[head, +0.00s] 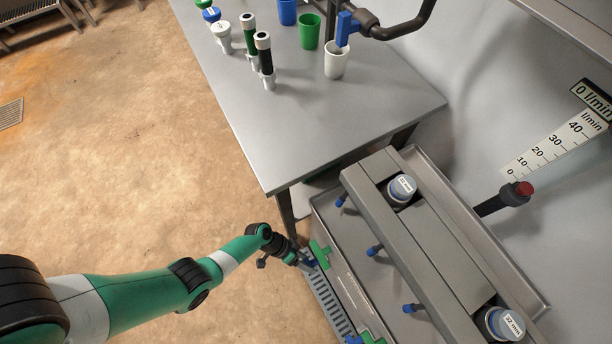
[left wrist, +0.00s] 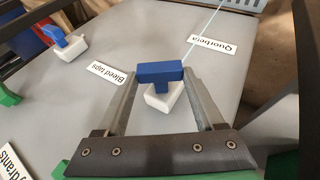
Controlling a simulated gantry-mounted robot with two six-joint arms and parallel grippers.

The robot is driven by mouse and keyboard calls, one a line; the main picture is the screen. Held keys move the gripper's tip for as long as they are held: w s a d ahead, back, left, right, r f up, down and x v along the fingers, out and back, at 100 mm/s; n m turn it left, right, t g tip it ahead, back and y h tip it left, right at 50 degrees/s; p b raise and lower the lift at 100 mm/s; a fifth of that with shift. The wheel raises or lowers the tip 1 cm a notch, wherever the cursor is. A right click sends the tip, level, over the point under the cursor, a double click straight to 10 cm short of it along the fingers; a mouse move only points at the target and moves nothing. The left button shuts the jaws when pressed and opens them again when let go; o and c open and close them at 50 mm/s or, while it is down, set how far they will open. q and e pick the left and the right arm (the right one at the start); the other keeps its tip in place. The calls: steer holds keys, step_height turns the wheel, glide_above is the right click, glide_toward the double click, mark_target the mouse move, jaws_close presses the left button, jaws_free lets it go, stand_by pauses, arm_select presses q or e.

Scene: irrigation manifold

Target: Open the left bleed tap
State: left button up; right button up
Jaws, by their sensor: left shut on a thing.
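My left gripper (head: 306,262) is down at the panel by the front of the manifold trough. In the left wrist view, its two fingers (left wrist: 160,78) are shut on the blue handle of a bleed tap (left wrist: 160,72). The handle lies crosswise between the fingertips, above a white base (left wrist: 163,97). A second bleed tap, with a blue handle and white base (left wrist: 70,48), stands apart at the upper left of that view. A "Bleed taps" label (left wrist: 110,73) lies between the two taps. My right gripper is not in view.
Green parts (head: 320,253) sit close beside the left gripper. The grey manifold (head: 425,245) with small blue-tipped fittings (head: 375,250) stands right of it. A steel table (head: 300,120) with cups and tubes is behind. The floor (head: 130,150) at left is mostly clear.

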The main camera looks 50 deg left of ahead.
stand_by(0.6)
arm_select(q)
steer(key=o, duration=1.4)
steer(key=p+v, duration=1)
steer(key=v, duration=0.1)
steer(key=shift+s+a+p, duration=0.1)
steer(key=shift+a+p, duration=0.3)
steer(key=shift+a, duration=0.1)
